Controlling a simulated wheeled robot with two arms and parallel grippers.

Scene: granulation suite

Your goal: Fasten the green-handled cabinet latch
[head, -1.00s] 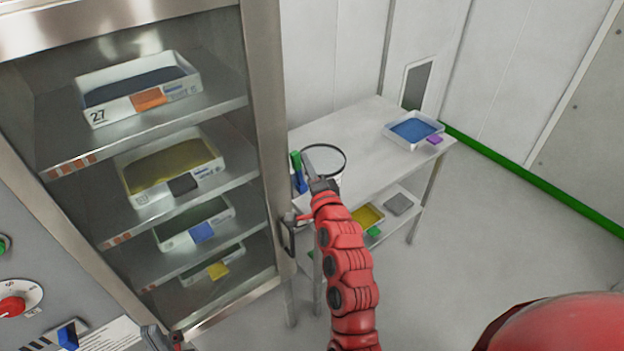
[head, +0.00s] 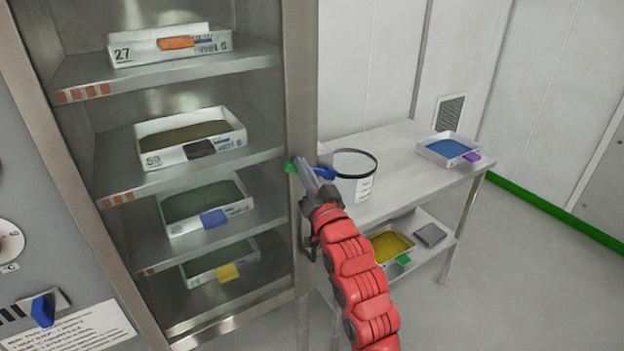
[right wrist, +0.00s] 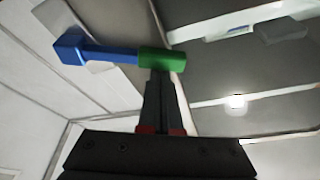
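The latch has a green handle (head: 291,168) on a blue arm (head: 326,174), at the right front edge of the open-fronted metal cabinet (head: 301,80). In the right wrist view the green handle (right wrist: 160,59) lies crosswise at the end of the blue arm (right wrist: 105,52). My right gripper (head: 304,172) is at the latch, its fingers close together. In the wrist view my right gripper (right wrist: 162,76) has its fingertips at the green handle; they appear to touch it, without showing a grasp around it. My left gripper is not in view.
White trays, such as the top one (head: 170,50), stand on the cabinet shelves. A table (head: 395,150) to the right bears a round sieve-like container (head: 353,185) and a blue-filled tray (head: 448,148). A control panel (head: 45,235) is at left. Floor at right is clear.

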